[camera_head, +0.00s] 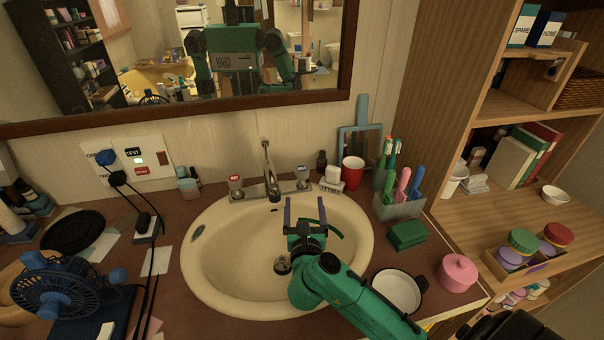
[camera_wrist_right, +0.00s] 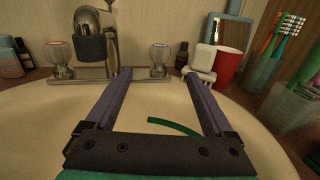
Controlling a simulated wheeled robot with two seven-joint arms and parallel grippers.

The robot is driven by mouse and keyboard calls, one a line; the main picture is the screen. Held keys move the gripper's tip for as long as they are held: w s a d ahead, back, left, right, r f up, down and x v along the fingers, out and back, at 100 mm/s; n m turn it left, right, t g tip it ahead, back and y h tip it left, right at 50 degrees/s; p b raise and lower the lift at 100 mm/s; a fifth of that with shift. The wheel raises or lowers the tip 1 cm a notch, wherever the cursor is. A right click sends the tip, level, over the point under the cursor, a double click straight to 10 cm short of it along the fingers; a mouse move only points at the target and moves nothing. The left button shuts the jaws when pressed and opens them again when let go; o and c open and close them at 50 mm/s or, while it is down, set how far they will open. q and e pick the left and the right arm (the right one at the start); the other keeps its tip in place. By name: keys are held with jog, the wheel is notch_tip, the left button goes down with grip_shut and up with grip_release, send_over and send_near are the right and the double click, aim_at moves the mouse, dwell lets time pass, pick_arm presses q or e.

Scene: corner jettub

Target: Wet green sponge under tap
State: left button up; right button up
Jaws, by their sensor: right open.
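The green sponge (camera_head: 408,235) is a dark green block lying on the counter right of the sink, in front of the toothbrush holder. The tap (camera_head: 266,160) stands at the back of the cream sink (camera_head: 208,275), its spout over the basin; it also shows at the upper left of the right wrist view (camera_wrist_right: 95,40). No water stream shows. My right gripper (camera_head: 304,210) is over the basin, right of and nearer than the spout. Its purple fingers are apart with nothing between them, also in the right wrist view (camera_wrist_right: 158,75). My left gripper is not in view.
Tap handles (camera_head: 236,188) (camera_head: 303,178) flank the spout. A red cup (camera_head: 353,173), toothbrush holder (camera_head: 400,207), white bowl (camera_head: 398,291) and pink pot (camera_head: 458,272) crowd the right counter. A thin green strip (camera_wrist_right: 172,126) shows beyond my gripper. A blue fan (camera_head: 65,285) stands left.

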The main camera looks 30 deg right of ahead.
aim_at(307, 175)
jog(key=x, duration=1.4)
jog(key=shift+w+d+p, duration=0.15)
jog(key=shift+w+p, duration=0.15)
jog(key=shift+p, duration=0.05)
jog(key=shift+c, duration=0.4)
jog(key=c, duration=1.3)
jog(key=shift+s+r+n+t+y+p, duration=0.1)
jog(key=shift+r+n+t+y+p, duration=0.1)
jog(key=shift+n+t+y+p, duration=0.55)
jog(key=n+y+p, duration=0.1)
jog(key=y+p, duration=0.2)
jog(key=shift+n, duration=0.35)
jog(key=shift+f+n+y+p, duration=0.1)
jog(key=shift+n+y+p, duration=0.4)
jog(key=shift+y, duration=0.55)
jog(key=shift+f+n+y, duration=0.1)
jog(key=shift+n+y, duration=0.9)
jog(key=shift+y, duration=0.7)
